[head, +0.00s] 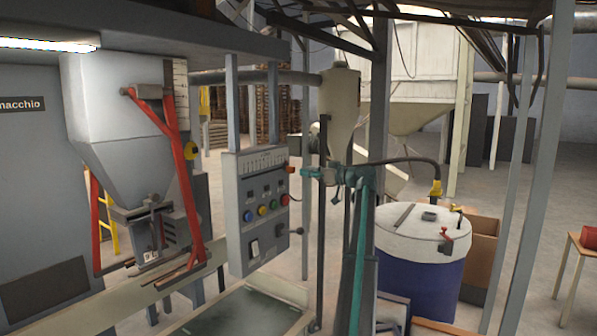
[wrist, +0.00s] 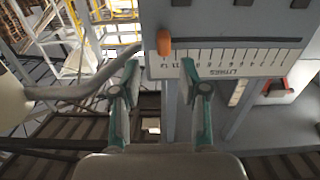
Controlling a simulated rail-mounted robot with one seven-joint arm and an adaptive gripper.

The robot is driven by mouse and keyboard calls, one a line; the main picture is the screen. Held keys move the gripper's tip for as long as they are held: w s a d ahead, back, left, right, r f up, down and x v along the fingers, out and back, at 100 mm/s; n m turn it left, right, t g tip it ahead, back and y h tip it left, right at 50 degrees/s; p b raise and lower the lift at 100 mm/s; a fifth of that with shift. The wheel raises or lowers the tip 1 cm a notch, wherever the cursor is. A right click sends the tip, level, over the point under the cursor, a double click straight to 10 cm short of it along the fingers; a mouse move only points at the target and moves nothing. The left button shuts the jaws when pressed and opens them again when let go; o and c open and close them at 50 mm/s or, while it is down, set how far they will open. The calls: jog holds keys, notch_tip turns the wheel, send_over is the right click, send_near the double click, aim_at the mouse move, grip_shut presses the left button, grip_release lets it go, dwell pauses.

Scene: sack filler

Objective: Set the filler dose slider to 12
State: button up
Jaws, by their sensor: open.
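The dose slider's orange knob (wrist: 164,43) sits at the left end of a dark horizontal slot in the wrist view, above a white number scale (wrist: 225,62). The scale's figures appear upside down. The knob stands near the high-number end, around 11 to 12, but the exact mark is too small to read. My gripper (wrist: 159,66) is open, with its teal fingers spread and the knob beyond the gap between their tips. I see no clear contact. In the head view the knob (head: 290,169) shows at the panel's right edge, beside my gripper (head: 308,172).
The grey control panel (head: 246,232) carries coloured buttons (head: 262,210) and a dark side lever (head: 296,231) below the scale. A white-topped blue drum (head: 418,268) stands right of my arm. A steel post (head: 379,90) rises behind my arm.

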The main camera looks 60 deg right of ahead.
jog(key=shift+s, duration=2.15)
